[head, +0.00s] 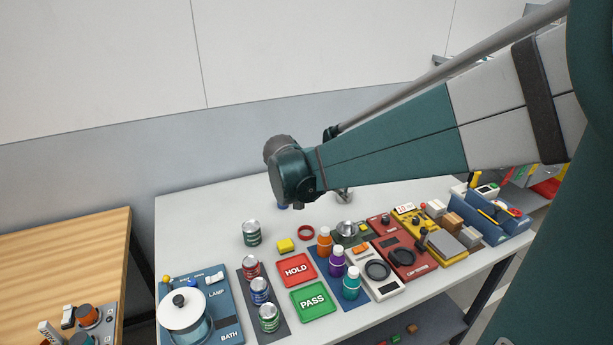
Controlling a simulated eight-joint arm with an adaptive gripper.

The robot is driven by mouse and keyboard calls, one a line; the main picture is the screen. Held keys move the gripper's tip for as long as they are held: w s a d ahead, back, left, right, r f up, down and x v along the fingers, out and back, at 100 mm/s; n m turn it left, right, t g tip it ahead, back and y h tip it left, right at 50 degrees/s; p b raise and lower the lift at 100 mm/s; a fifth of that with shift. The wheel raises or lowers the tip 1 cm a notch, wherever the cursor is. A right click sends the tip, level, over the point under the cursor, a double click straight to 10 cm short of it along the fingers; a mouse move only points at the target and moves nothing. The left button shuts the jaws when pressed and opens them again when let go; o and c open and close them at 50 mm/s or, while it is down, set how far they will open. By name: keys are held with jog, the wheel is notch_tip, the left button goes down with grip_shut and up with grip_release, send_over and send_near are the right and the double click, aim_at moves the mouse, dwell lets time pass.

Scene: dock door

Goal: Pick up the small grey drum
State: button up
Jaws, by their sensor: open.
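I cannot single out a small grey drum with certainty. A silvery grey object (344,196) stands on the white table just below my arm, which partly covers it; its shape is unclear. A grey rounded metal piece (346,228) sits on a dark green base nearer the front. A grey-topped can with a green label (252,234) stands upright on the left half of the table. My arm reaches in from the right, and its teal joint hangs above the back of the table. My gripper's fingers do not show; the arm hides whatever is behind it.
Several labelled cans (259,291) stand on a dark strip in front. Nearby are a pot (184,312), red HOLD (296,270) and green PASS plates (313,300), bottles (337,262) and a blue bin (500,215). The table's back left is clear.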

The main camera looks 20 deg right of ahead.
jog(key=w+d+f+m+g+h, duration=0.1)
jog(key=w+d+f+m+h, duration=0.3)
jog(key=w, duration=0.4)
jog(key=m+g+h, duration=0.1)
jog(key=m, duration=0.3)
send_over(335, 204)
jog(key=s+a, duration=0.1)
jog(key=a, duration=0.2)
notch_tip(335, 204, down, 6)
jog(key=shift+a+r, duration=0.1)
jog(key=shift+a, duration=0.05)
jog(key=shift+w+d+f+m+g+h, duration=0.2)
jog(key=shift+w+f+m+h, duration=0.1)
jog(key=shift+f, duration=0.15)
jog(key=shift+w+d+f+m+g+h, duration=0.2)
jog(key=shift+f+m+h, duration=0.1)
jog(key=shift+f, duration=0.15)
jog(key=shift+x, duration=1.25)
jog(key=shift+w+b+x, duration=0.1)
jog(key=shift+b+x, duration=0.3)
jog(key=shift+x, duration=0.9)
jog(key=shift+w+b+x, duration=0.15)
jog(key=shift+b+x, duration=0.2)
jog(key=shift+x, duration=0.95)
jog(key=shift+r, duration=0.1)
